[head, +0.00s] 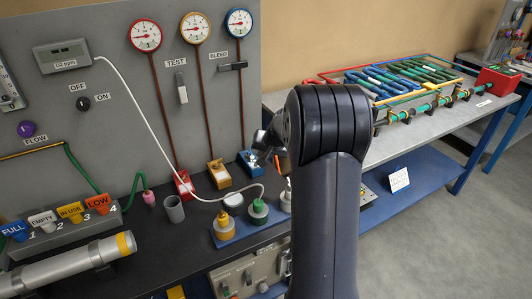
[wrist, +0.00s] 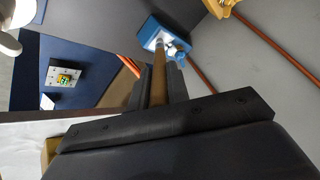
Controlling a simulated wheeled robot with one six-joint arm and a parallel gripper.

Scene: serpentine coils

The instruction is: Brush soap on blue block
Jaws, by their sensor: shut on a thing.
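The blue block (head: 247,160) stands at the foot of the rightmost copper pipe, below the blue-rimmed gauge. In the wrist view the blue block (wrist: 149,30) is ahead of my gripper, with a pale fitting on its near side. My gripper (wrist: 158,92) is shut on a brush with a brown handle (wrist: 158,75). The brush's far end overlaps the block's pale fitting in the wrist view; I cannot tell whether it touches. In the head view my arm hides most of the gripper and brush. No soap can be made out on the block.
A red block (head: 183,183) and a yellow block (head: 219,176) stand left of the blue one. A white hose crosses the panel. Copper pipes run close to the block.

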